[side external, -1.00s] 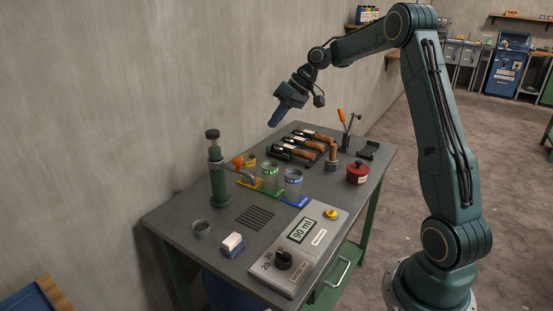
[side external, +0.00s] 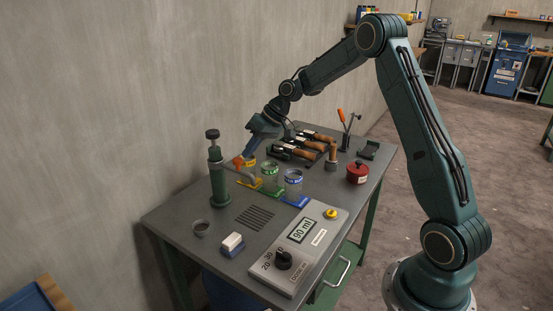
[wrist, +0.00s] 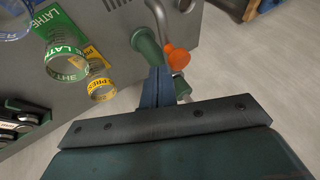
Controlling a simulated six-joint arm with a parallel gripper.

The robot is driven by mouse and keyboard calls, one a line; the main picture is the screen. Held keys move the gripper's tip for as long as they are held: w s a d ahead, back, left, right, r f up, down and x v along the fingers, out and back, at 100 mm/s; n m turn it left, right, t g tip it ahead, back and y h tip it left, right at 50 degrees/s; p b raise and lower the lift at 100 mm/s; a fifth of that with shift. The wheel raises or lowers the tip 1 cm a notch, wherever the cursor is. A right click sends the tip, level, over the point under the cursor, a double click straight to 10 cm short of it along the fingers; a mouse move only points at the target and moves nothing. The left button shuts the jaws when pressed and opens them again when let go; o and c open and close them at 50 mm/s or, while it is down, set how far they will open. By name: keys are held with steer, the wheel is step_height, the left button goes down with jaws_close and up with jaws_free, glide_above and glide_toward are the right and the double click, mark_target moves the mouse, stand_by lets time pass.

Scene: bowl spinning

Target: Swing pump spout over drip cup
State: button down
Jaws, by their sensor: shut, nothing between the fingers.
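My gripper (side external: 246,155) is shut and empty, low behind the orange knob. In the wrist view its blue fingertips (wrist: 158,72) are close beside the knob; I cannot tell if they touch.
Labelled jars on yellow, green (side external: 270,178) and blue (side external: 292,182) bases stand right of the spout. A white-topped block (side external: 232,244) and a control panel (side external: 298,248) are in front. The vented patch (side external: 255,217) is clear.

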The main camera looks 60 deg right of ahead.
mark_target(240, 160)
steer(key=shift+a, duration=0.3)
stand_by(0.4)
steer(key=shift+s+a+m+t+h, duration=0.15)
steer(key=shift+a+m+t+h, duration=0.15)
steer(key=shift+a+m, duration=0.4)
steer(key=shift+s+a+m+t+h, duration=0.2)
steer(key=shift+a+m+h, duration=0.2)
steer(key=shift+a+m, duration=0.3)
steer(key=w+a+m+h, duration=0.4)
steer(key=a+m+h, duration=0.2)
steer(key=a+m, duration=0.3)
steer(key=shift+w+a+m+h, duration=0.3)
steer(key=shift+m+h, duration=0.1)
steer(key=shift+m, duration=1)
